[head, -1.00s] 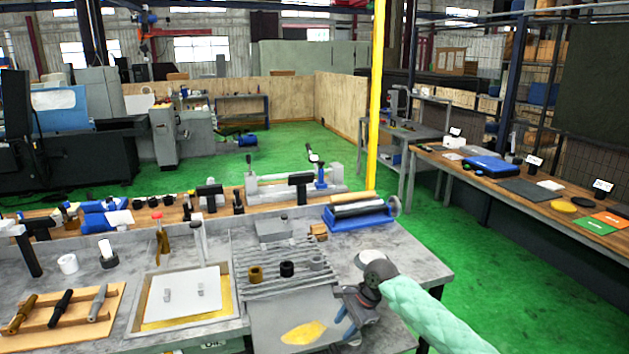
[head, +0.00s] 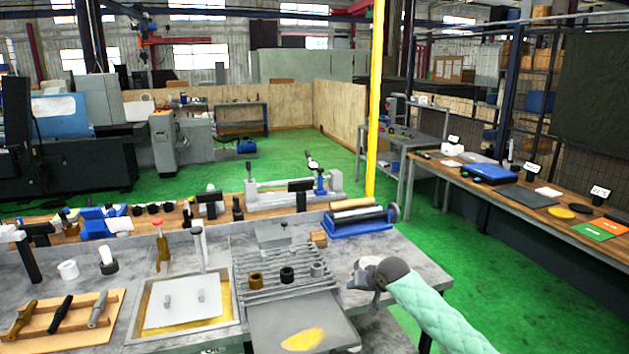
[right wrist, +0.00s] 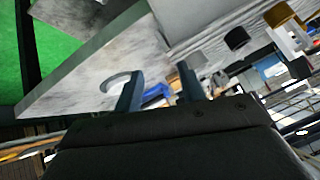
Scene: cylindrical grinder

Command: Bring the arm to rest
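My right arm, in a pale green quilted sleeve, comes in from the lower right of the head view. Its gripper (head: 362,277) is above the right end of the grey workbench (head: 420,262), right of the ribbed grey plate (head: 262,284). In the right wrist view the two dark fingers of the right gripper (right wrist: 160,92) stand apart with nothing between them. A pale ring-shaped part (right wrist: 117,80) shows beyond the left finger; I cannot tell what it is. My left arm and gripper are not in the head view.
Three collars, one of them black (head: 287,275), stand on the ribbed plate. A white-lidded tray (head: 183,302) and a wooden rack with three tools (head: 62,325) are to the left. A blue roller fixture (head: 358,222) is behind. Green floor (head: 465,250) is open to the right.

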